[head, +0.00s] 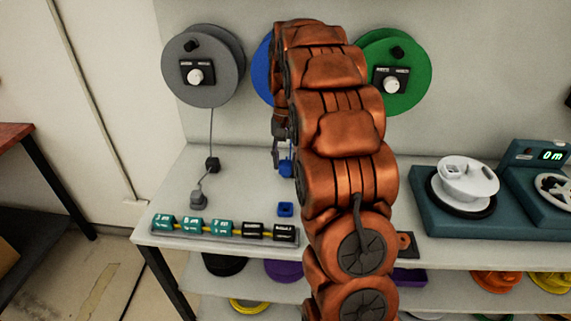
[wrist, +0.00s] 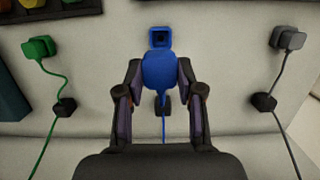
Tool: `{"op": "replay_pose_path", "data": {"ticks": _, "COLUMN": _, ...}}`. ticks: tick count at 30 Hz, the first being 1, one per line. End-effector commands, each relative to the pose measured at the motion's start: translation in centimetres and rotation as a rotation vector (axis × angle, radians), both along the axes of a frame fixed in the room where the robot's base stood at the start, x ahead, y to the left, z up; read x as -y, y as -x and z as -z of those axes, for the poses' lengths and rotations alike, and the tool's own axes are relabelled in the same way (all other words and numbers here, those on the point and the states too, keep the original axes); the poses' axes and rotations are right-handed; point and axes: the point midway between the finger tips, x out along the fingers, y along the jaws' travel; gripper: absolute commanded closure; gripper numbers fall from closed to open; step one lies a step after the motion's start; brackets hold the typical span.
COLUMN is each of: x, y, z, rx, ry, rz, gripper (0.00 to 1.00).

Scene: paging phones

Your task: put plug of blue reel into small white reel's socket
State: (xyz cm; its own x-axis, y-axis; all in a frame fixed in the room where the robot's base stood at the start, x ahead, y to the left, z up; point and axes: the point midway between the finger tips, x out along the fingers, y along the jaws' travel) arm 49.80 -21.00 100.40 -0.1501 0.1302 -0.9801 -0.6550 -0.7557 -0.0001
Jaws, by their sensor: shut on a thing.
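My gripper (wrist: 160,76) is shut on the blue plug (wrist: 159,68), with one finger on each side of it. In the head view, the blue plug (head: 286,169) hangs low below my gripper (head: 281,140), above the white table. Its blue cable trails back towards my palm in the wrist view. The blue reel (head: 262,70) is on the wall, mostly hidden behind my arm. The small white reel (head: 475,178) lies on a teal device at the right, far from my gripper. A small square detail on its top may be its socket.
A blue square socket (wrist: 159,37) sits just beyond the plug. A green plug (wrist: 38,48) and a grey plug (wrist: 290,40) lie either side with cables. A grey reel (head: 203,66) and green reel (head: 398,75) are on the wall. A labelled block strip (head: 225,233) lines the front edge.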

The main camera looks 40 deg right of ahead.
Motion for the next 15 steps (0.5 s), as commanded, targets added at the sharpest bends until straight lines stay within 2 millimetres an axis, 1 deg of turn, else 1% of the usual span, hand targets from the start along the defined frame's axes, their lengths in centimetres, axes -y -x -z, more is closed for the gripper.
{"op": "replay_pose_path", "data": {"ticks": 1, "x": 0.0, "y": 0.0, "z": -0.5, "rx": 0.001, "ry": 0.001, "rz": 0.0, "gripper": 0.88}}
{"op": "replay_pose_path", "data": {"ticks": 15, "x": 0.0, "y": 0.0, "z": -3.4, "rx": 0.0, "ry": 0.0, "rz": 0.0, "gripper": 0.88}}
